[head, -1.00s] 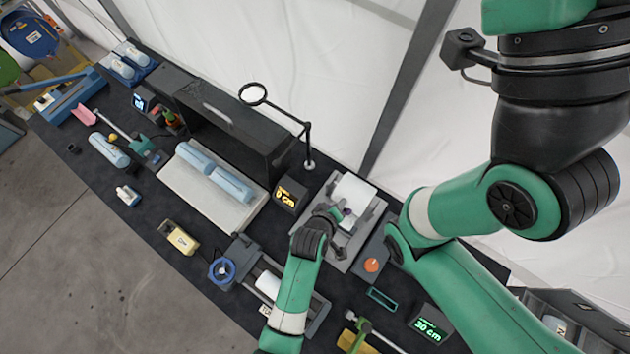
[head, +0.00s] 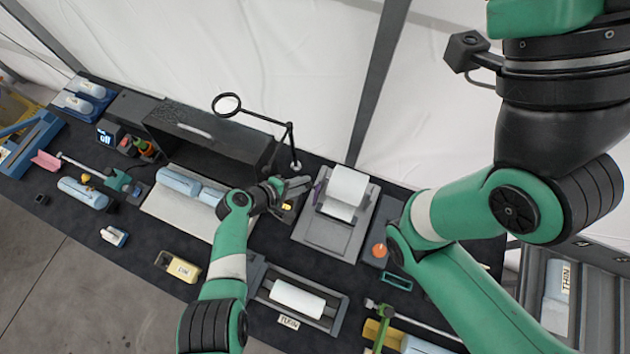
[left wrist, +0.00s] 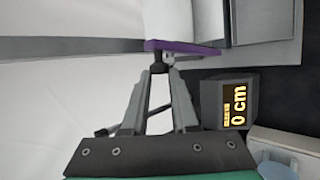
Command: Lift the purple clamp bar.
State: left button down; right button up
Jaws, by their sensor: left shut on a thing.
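The purple clamp bar (left wrist: 185,48) shows in the left wrist view as a flat purple strip beside the grey device with the white roll. A short black knob (left wrist: 158,66) sits at its near end. My left gripper (left wrist: 159,74) is shut on that knob, its two fingers close together. In the head view only a sliver of purple (head: 319,190) shows at the left side of the device (head: 322,238), with my left gripper (head: 300,186) just left of it. How far the bar stands off the device is hard to tell. My right gripper is out of view.
A box with an orange "0 cm" display (left wrist: 231,103) stands close beside the left gripper. A white roll (head: 347,186) lies on the device. A magnifier lamp (head: 290,140) stands behind, near the left hand. An orange-knobbed box (head: 379,250) is to the right.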

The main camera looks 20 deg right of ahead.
pick_arm(q)
jog(key=shift+a+f, duration=0.15)
jog(key=shift+f, duration=0.05)
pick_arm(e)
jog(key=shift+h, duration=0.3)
pick_arm(q)
jog(key=c, duration=0.7)
grip_release()
jog(key=shift+r, duration=0.1)
jog(key=shift+o, duration=0.2)
